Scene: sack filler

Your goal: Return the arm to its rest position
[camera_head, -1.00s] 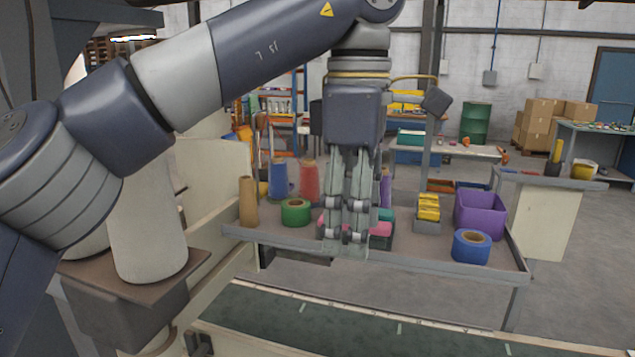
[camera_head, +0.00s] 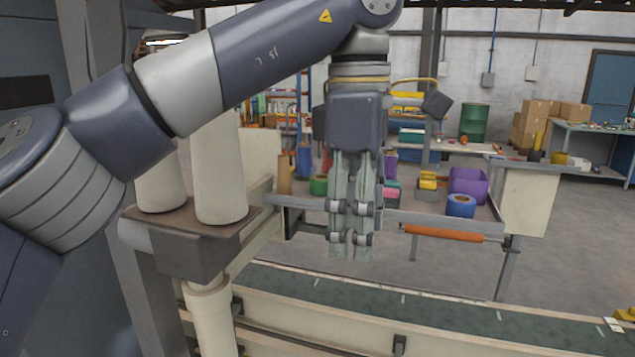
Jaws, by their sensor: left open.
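My left gripper (camera_head: 350,243) hangs fingers down at the middle of the head view, with its arm reaching in from the left. It is open and nothing shows between its fingers. It appears in front of the grey supply table and above the level of the green conveyor belt, apart from both as far as I can tell. It hides part of the table and some items on it. My right gripper is not in view.
The conveyor belt (camera_head: 450,316) runs below. White filler cylinders (camera_head: 218,175) stand at left.

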